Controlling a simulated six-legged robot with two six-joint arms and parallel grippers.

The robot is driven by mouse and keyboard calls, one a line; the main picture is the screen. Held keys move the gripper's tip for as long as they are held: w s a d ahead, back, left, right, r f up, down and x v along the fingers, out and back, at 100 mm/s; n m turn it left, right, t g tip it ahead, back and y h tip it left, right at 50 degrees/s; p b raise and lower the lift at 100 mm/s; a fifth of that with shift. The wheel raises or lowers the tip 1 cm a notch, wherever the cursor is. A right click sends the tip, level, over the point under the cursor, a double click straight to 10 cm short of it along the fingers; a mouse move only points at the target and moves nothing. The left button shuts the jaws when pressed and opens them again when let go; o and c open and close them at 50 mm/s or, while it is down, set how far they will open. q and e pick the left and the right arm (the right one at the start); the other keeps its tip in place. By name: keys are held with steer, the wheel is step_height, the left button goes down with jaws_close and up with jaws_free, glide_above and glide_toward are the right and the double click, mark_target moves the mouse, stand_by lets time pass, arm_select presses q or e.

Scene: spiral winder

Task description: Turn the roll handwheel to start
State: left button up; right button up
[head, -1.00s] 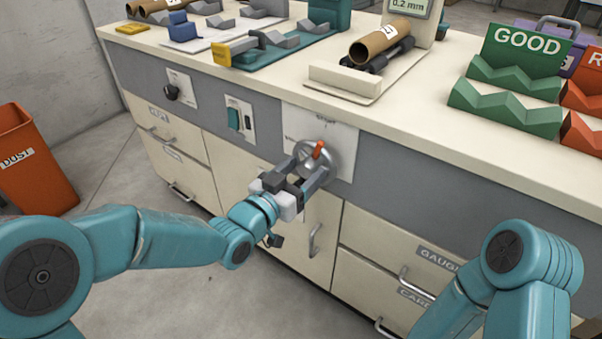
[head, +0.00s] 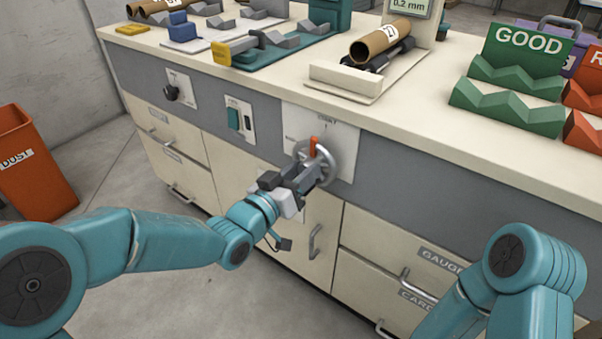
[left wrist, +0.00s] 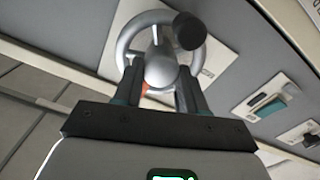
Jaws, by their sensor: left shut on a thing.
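The roll handwheel (head: 337,151) is a grey metal wheel with an orange mark (head: 313,147) on a white label plate (head: 346,136) on the bench front. The orange mark stands close to upright; the plate's small print is hard to read. My left gripper (head: 315,173) is at the wheel, shut on its middle. In the left wrist view the fingers (left wrist: 159,88) sit on both sides of the round grey hub (left wrist: 160,68). The wheel's rim (left wrist: 133,29) and a dark knob (left wrist: 188,31) show beyond them. My right gripper is out of view.
A black knob (head: 171,93) and a teal switch (head: 233,119) sit left of the wheel. Drawers and a door handle (head: 314,241) are below. The bench top (head: 440,115) carries a brown tube (head: 382,45) and a green GOOD rack (head: 505,105).

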arm_select(q)
steer(key=o, duration=1.1)
steer(key=shift+c, duration=0.2)
steer(key=shift+s, duration=0.1)
steer(key=b+v, duration=0.1)
steer(key=v, duration=1.5)
steer(key=shift+a, duration=0.2)
